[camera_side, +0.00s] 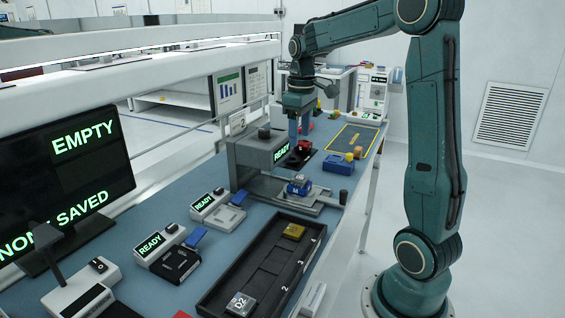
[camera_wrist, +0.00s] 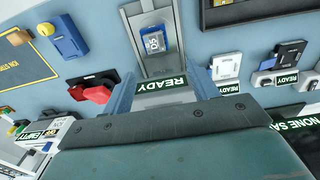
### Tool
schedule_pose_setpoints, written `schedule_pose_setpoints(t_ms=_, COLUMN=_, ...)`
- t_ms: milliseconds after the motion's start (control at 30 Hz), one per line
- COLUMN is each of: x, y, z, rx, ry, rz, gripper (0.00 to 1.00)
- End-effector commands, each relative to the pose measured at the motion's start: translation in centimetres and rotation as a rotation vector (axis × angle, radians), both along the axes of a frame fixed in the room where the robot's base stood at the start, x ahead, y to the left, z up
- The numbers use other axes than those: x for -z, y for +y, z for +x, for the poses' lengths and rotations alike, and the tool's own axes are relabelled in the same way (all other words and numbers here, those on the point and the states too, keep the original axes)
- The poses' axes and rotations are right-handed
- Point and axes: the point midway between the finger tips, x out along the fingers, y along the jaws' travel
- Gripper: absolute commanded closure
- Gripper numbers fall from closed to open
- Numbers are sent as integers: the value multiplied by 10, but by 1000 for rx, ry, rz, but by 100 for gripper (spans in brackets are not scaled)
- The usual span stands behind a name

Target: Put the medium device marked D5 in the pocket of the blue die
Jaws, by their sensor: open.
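The medium device marked D5 (camera_wrist: 154,42) is a grey block, lying in the blue die (camera_wrist: 171,40) in the wrist view. In the side view the blue die (camera_side: 299,189) sits on the metal slide in front of the handler, with the device on top. Whether it is fully seated in the pocket cannot be told. My gripper (camera_side: 299,134) points down behind the handler, farther back than the die. In the wrist view my gripper (camera_wrist: 164,90) has its fingers wide apart with nothing between them.
The grey handler (camera_side: 255,155) reads READY. A dark tray (camera_side: 222,285) at the front holds a D2 device (camera_side: 241,304) and a gold one (camera_side: 294,231). A red object (camera_side: 304,148) is near my gripper; a blue box (camera_side: 338,164) stands right. The monitor (camera_side: 62,180) reads EMPTY.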

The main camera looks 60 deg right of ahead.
Motion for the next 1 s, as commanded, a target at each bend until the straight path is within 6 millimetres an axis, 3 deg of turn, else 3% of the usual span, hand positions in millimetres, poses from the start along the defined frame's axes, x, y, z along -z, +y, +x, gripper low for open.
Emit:
schedule_pose_setpoints(t_ms=267, x=-22, y=60, z=-17, rx=-8, ry=-84, rz=-40, gripper=41)
schedule_pose_setpoints(t_ms=533, x=-35, y=125, z=-51, rx=-8, ry=-204, rz=-62, gripper=41)
schedule_pose_setpoints(t_ms=800, x=-32, y=176, z=-95, rx=-8, ry=-329, rz=-50, gripper=41)
schedule_pose_setpoints(t_ms=1000, x=-21, y=202, z=-126, rx=-7, ry=-414, rz=-21, gripper=41)
